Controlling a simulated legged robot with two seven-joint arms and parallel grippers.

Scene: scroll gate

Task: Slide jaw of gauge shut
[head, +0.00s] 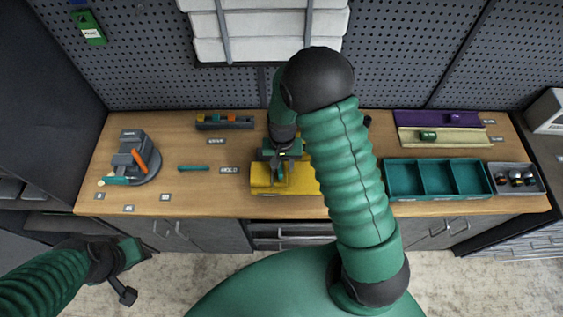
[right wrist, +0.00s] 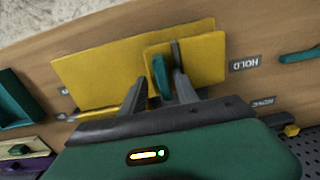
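The yellow gauge (head: 262,184) lies on the workbench near its front edge, partly hidden by my right arm. In the right wrist view it shows as a wide yellow plate (right wrist: 95,72) with a smaller yellow block (right wrist: 208,58), which looks like the jaw, lapping over its right part. A teal tab (right wrist: 160,78) stands up by this block. My right gripper (right wrist: 158,62) has its fingers apart, one on each side of the tab. The tab is closer to the right finger; contact is unclear. My left gripper (head: 128,265) hangs in front of the bench, away from the gauge; its fingers are unclear.
A teal three-part tray (head: 438,196) and a small grey tray (head: 516,192) stand on the right. Purple and cream rails (head: 440,117) lie behind them. A grey device with an orange lever (head: 131,160) stands left. A teal bar (head: 194,168) lies between it and the gauge.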

